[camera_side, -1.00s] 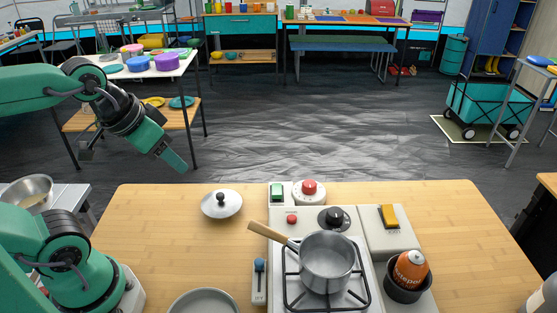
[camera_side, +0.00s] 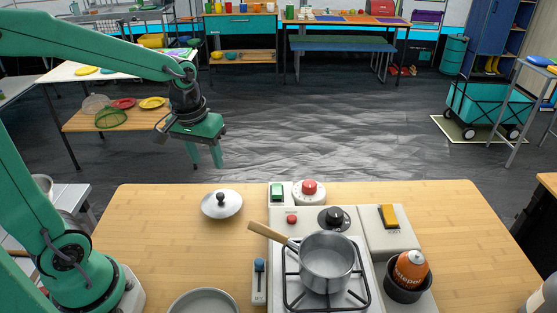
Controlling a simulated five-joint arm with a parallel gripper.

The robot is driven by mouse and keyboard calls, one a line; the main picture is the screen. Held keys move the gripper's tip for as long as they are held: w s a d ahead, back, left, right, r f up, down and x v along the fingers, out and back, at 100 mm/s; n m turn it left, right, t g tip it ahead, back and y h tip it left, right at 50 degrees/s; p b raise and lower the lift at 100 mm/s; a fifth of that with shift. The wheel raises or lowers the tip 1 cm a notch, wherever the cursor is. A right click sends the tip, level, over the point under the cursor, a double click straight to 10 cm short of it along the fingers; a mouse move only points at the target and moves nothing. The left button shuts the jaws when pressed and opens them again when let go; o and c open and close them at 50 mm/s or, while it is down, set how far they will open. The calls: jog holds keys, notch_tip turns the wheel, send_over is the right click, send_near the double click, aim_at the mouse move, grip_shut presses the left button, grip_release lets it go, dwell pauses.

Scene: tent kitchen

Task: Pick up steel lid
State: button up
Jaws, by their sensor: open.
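The steel lid (camera_side: 221,205) is a shiny, shallow dome with a dark knob on top. It lies on the wooden table (camera_side: 150,235), left of the stove and near the far edge. My gripper (camera_side: 206,164) is green, points downward and is open and empty. In the picture it appears above the lid, with a clear gap between them. Nothing hides the lid.
A steel saucepan (camera_side: 326,262) with a wooden handle (camera_side: 268,235) stands on the stove grate, its handle pointing toward the lid. A grey pan (camera_side: 203,303) lies at the near edge. An orange canister (camera_side: 410,269) sits in a dark holder at right. Wood around the lid is clear.

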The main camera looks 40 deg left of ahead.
jog(key=n+g, duration=0.2)
send_over(220, 195)
jog(key=f, duration=0.6)
jog(key=shift+w+a+f, duration=0.1)
jog(key=shift+w+a, duration=0.05)
jog(key=shift+a, duration=0.1)
jog(key=shift+f, duration=1.3)
jog(key=shift+f, duration=0.1)
jog(key=shift+s+d+f, duration=0.1)
jog(key=shift+f, duration=1.15)
jog(key=shift+s+d+f, duration=0.1)
jog(key=shift+f, duration=1.15)
grip_shut()
jog(key=shift+r, duration=0.1)
